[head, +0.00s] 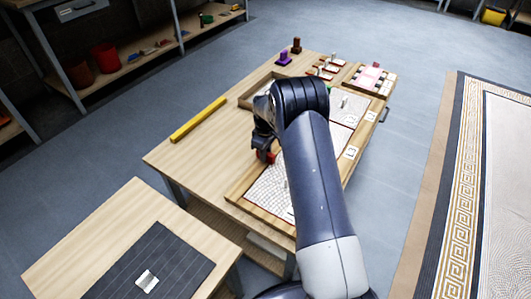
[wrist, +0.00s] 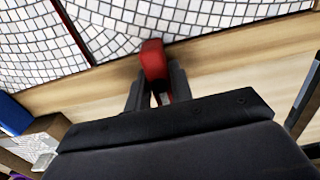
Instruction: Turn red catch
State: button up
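The red catch (wrist: 154,60) sits at the wooden edge of a white mosaic panel (wrist: 140,25) in the wrist view. My gripper (wrist: 156,78) has a finger on each side of it, and both fingers appear to press against it. The catch's lower part is partly hidden between the fingers. In the head view the red catch (head: 266,157) shows just below my gripper (head: 262,150), at the left edge of the near mosaic panel (head: 268,194). My arm hides part of the panels there.
The panels lie in a wooden frame on the workbench (head: 185,155). A yellow bar (head: 198,119) lies at the bench's left edge. A purple piece (head: 284,58) and a brown piece (head: 296,45) stand at the far end. A side table (head: 85,240) with a dark mat is at the front left.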

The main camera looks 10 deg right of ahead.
jog(key=o, duration=0.4)
jog(key=shift+r, duration=0.15)
notch_tip(320, 180, up, 11)
jog(key=shift+f+p, duration=0.2)
jog(key=shift+p, duration=0.6)
notch_tip(320, 180, down, 11)
jog(key=shift+r+b, duration=0.1)
jog(key=shift+b, duration=0.75)
